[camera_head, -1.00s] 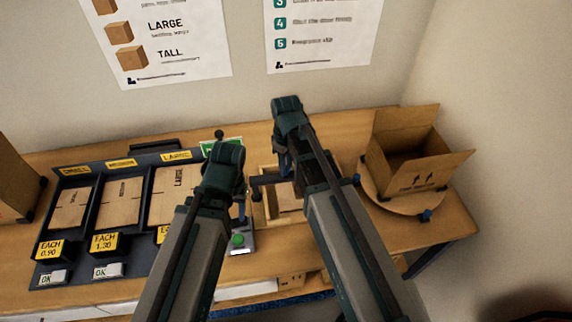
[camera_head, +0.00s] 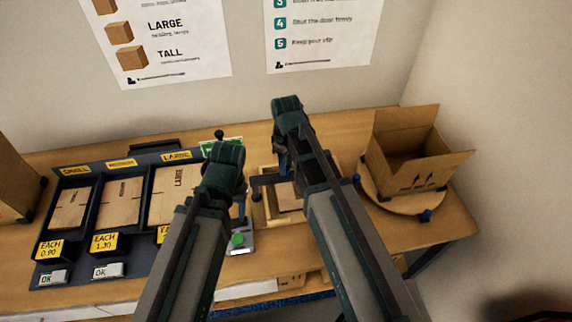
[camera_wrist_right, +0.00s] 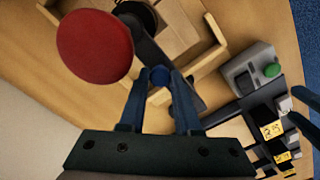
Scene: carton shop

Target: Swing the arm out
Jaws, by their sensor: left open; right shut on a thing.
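The dark arm (camera_wrist_right: 187,92) is a flat bar over a wooden frame in the right wrist view. It also shows in the head view (camera_head: 266,180), left of my right gripper (camera_head: 284,163). A red disc (camera_wrist_right: 95,45) stands close to the camera, beside the bar. My left gripper (camera_head: 224,170) is open over the right end of the carton rack; its fingertips are mostly hidden in the head view. It shows at the wrist view's right edge (camera_wrist_right: 300,108).
The wooden frame (camera_head: 258,212) lies on the bench under the bar. A device with a green button (camera_head: 238,240) stands left of it. An open carton (camera_head: 412,160) sits on a round turntable (camera_head: 385,200) at the right. The dark carton rack (camera_head: 92,215) fills the left side.

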